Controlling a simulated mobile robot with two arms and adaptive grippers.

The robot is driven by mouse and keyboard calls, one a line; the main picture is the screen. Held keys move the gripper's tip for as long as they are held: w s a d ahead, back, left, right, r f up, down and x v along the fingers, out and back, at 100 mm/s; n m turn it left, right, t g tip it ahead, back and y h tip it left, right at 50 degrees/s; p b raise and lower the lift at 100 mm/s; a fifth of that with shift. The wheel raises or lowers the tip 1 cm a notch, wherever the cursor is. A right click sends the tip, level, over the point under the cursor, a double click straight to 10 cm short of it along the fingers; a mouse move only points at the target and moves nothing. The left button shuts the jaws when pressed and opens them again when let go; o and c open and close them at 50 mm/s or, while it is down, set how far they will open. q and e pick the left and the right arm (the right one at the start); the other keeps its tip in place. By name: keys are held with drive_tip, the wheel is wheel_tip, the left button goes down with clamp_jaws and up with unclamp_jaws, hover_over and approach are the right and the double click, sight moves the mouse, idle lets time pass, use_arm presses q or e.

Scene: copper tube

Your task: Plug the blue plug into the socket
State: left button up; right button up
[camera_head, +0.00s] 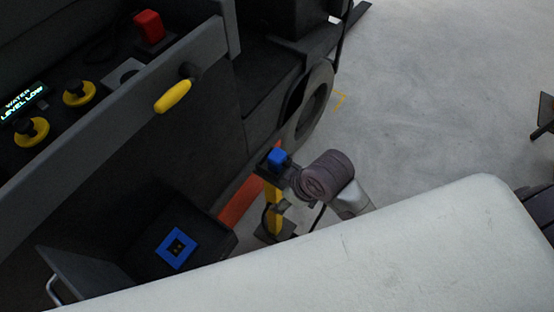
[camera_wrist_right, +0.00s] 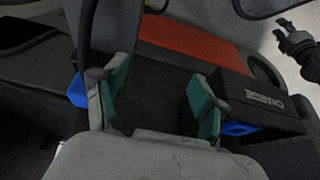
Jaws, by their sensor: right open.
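A blue socket face (camera_head: 176,248) with dark holes sits in an open dark box low on the machine in the head view. A small blue block (camera_head: 278,157), which looks like the plug, stands on a dark holder to its upper right. My right gripper (camera_wrist_right: 157,100) is open in the wrist view, its green-padded fingers apart with nothing between them. A blue part (camera_wrist_right: 76,90) shows partly behind its left finger, and another blue part (camera_wrist_right: 240,128) lies beside its right finger; I cannot tell which is the plug.
A black box labelled CHARGE (camera_wrist_right: 262,95) is at the right in the wrist view. The machine's panel carries a red button (camera_head: 149,27), yellow knobs (camera_head: 79,93) and a yellow handle (camera_head: 173,96). A wheel (camera_head: 315,100) stands behind. The grey floor (camera_head: 430,90) is mostly clear at right.

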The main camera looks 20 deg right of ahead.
drive_tip(key=w+a+r+n, duration=0.4)
drive_tip(key=w+a+n, duration=0.1)
drive_tip(key=n, duration=0.1)
wheel_tip(320, 180, up, 9)
drive_tip(key=n+g+h, duration=0.3)
drive_tip(key=n, duration=0.9)
hover_over(278, 155)
drive_tip(key=shift+w+a+f, duration=0.15)
drive_tip(key=shift+w+a, duration=0.1)
drive_tip(key=shift+a, duration=0.05)
wheel_tip(278, 155, down, 9)
drive_tip(key=shift+r+b, duration=0.15)
drive_tip(key=shift+b, duration=0.3)
drive_tip(key=shift+s+d+f, duration=0.15)
drive_tip(key=shift+f, duration=1.2)
drive_tip(key=shift+s+d+f, duration=0.1)
drive_tip(key=shift+f, duration=1.2)
